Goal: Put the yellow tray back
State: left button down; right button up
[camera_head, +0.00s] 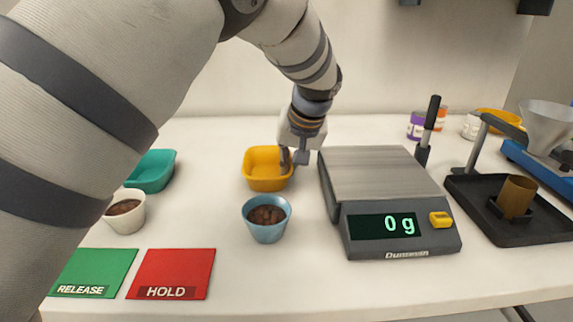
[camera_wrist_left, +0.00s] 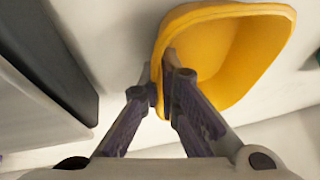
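The yellow tray (camera_head: 262,172) is upright at the middle of the white table, just left of the scale, and looks empty. My left gripper (camera_head: 290,162) comes down at its right side. In the left wrist view the fingers (camera_wrist_left: 167,78) are close together on the rim of the yellow tray (camera_wrist_left: 235,50), one inside and one outside, pinching its wall. Whether the tray touches the table is hard to tell. My right gripper is not in view.
A scale (camera_head: 375,170) reading 0 g stands close on the right. A blue cup (camera_head: 266,230) of brown contents is in front of the tray. A white cup (camera_head: 125,222), a teal tray (camera_head: 153,170), and green (camera_head: 95,270) and red (camera_head: 172,270) cards are left. A black stand (camera_head: 510,235) is right.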

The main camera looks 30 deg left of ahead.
pick_arm(q)
jog(key=shift+w+f, duration=0.1)
jog(key=shift+w, duration=0.15)
jog(key=c, duration=1.9)
grip_release()
jog(key=shift+c, duration=0.2)
jog(key=shift+o, duration=0.7)
jog(key=shift+s, duration=0.1)
jog(key=shift+r, duration=0.2)
jog(key=v, duration=1.2)
jog(key=shift+p, duration=0.4)
jog(key=shift+a, duration=0.1)
